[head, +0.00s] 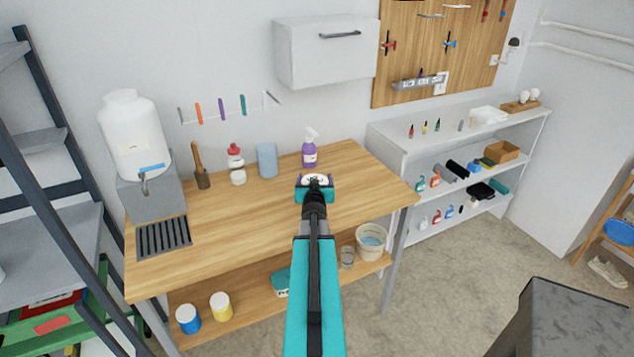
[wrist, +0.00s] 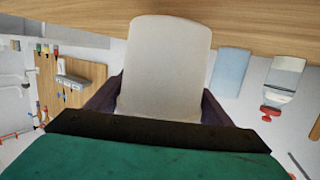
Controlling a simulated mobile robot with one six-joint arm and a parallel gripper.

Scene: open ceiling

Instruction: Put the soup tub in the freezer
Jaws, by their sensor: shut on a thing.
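My gripper (head: 315,186) is over the wooden workbench in the head view, with its arm reaching forward from the bottom. It is shut on a whitish tub, which I take as the soup tub (wrist: 166,65). In the wrist view the tub sits between the dark fingers of my gripper (wrist: 160,105). In the head view only a small white part of the tub (head: 314,179) shows, the rest hidden by my gripper. I cannot tell whether the tub touches the bench. I cannot make out a freezer in either view.
The workbench (head: 255,228) holds a purple spray bottle (head: 309,150), a blue container (head: 267,160), a red-capped bottle (head: 236,165) and a white water tank (head: 132,135). White shelves (head: 400,135) stand right. A dark grey-topped block (head: 565,320) is at lower right, with open floor before it.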

